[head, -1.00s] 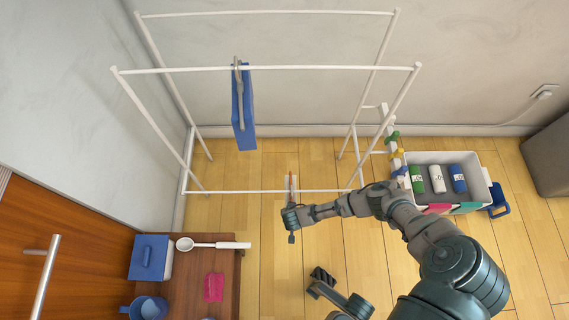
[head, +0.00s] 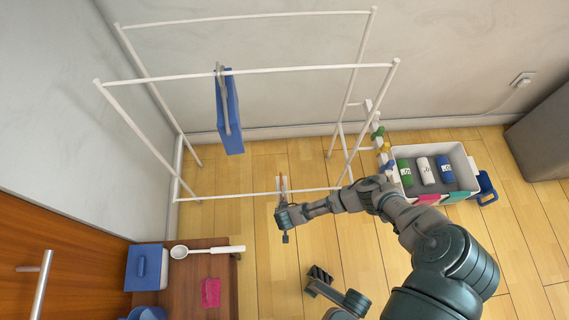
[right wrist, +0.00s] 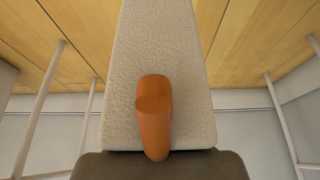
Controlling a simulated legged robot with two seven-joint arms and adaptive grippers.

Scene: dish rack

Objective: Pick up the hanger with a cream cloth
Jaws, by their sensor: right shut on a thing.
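The hanger with a cream cloth shows in the right wrist view as an orange hanger part (right wrist: 154,115) in front of a broad cream cloth (right wrist: 160,50). In the head view the orange and pale hanger (head: 282,184) is seen small and nearly edge-on, by the rack's near lower bar. My right gripper (head: 284,208) is shut on this hanger. The fingers' contact is too small to see clearly. A second dark gripper, my left one (head: 319,275), is low in the middle of the head view; its jaws are not clear.
A white drying rack (head: 250,71) carries a blue cloth (head: 228,115) on a grey hanger. A bin (head: 470,175) with rolled cloths stands right. A low wooden table (head: 217,262) holds a blue box (head: 146,266), a white ladle (head: 207,251) and a pink item (head: 210,292).

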